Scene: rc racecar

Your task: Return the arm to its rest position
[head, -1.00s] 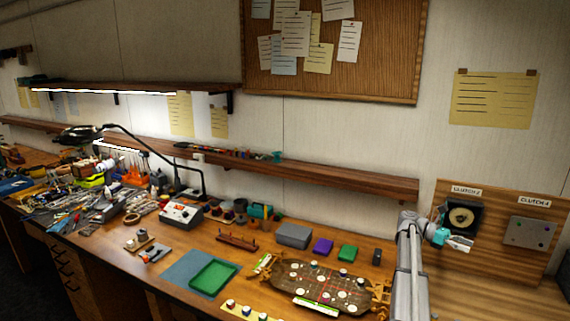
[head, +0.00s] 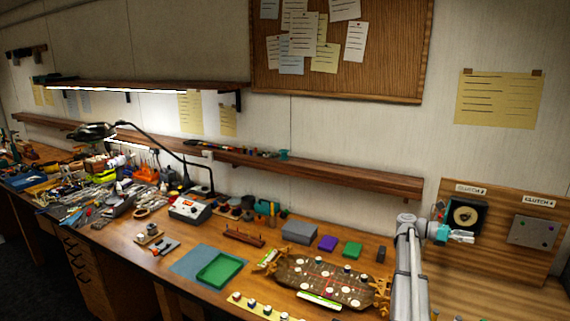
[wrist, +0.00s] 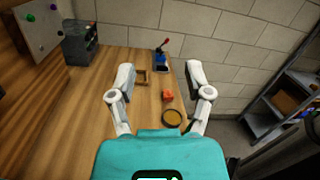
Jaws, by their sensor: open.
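My gripper (head: 462,237) shows at the right of the head view, in front of the wooden clutch panel and close to the dark square clutch unit (head: 466,217). I cannot tell from this view whether it touches the unit. In the wrist view my gripper (wrist: 160,84) has its two fingers spread wide apart with nothing between them. Beyond the fingers lies a wooden bench top (wrist: 80,120) with a small red object (wrist: 167,96), a dark round ring (wrist: 172,118) and a blue tool (wrist: 161,58). My grey arm stands upright at the right of the bench.
A racecar chassis (head: 335,280) lies on the bench left of my arm. A green tray (head: 218,270), grey box (head: 299,233), purple block (head: 327,243) and green block (head: 352,250) are nearby. A shelf (head: 330,172) runs along the wall. Metal shelving (wrist: 285,90) stands beyond the bench.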

